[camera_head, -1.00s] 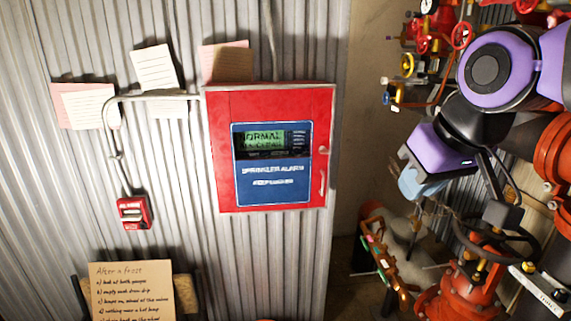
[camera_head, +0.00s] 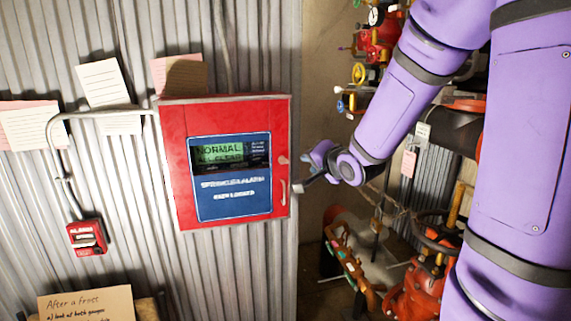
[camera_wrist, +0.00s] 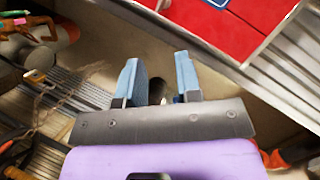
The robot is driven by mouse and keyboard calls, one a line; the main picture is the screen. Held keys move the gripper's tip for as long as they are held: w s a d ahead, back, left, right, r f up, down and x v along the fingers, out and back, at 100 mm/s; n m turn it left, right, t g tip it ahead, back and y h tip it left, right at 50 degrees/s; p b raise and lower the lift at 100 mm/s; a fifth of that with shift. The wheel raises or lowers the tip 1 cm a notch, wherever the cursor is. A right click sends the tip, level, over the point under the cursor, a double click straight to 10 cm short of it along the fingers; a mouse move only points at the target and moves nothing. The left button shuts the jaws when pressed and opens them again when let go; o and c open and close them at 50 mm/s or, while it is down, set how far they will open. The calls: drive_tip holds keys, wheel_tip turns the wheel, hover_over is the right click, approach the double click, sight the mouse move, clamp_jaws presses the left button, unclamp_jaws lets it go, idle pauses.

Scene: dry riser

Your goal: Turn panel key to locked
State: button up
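The red alarm panel (camera_head: 180,190) hangs on the corrugated wall, its door closed. Its blue face (camera_head: 232,200) reads "SPRINKLER ALARM", and its green screen (camera_head: 220,154) reads "NORMAL". A small round lock or key (camera_head: 283,160) sits on the panel's right edge, above a pale vertical handle (camera_head: 284,191). It is too small to tell which way it is turned. My gripper (camera_head: 309,172) is just right of that edge, apart from it. In the wrist view, my gripper (camera_wrist: 158,70) has its two blue fingers spread with nothing between them, and part of the red panel (camera_wrist: 260,25) shows beyond.
A small red alarm box (camera_head: 87,237) with conduit is at the left, below pinned notes (camera_head: 110,87). Red pipes and valves (camera_head: 425,285) crowd the right, behind my arm. A handwritten card (camera_head: 85,305) stands low left.

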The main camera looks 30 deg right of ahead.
sight(287, 163)
drive_tip(key=w+f+m+t+y, duration=0.1)
drive_tip(key=w, duration=0.3)
drive_tip(key=w+a+f+m+t+y, duration=0.1)
drive_tip(key=w+f+m, duration=0.1)
drive_tip(key=w, duration=0.3)
drive_tip(key=w+f+m+t+y, duration=0.1)
drive_tip(key=w+f, duration=0.1)
drive_tip(key=w, duration=0.2)
drive_tip(key=shift+w+a+y, duration=0.15)
drive_tip(key=shift+w+y, duration=0.05)
drive_tip(key=shift+y, duration=0.1)
clamp_jaws()
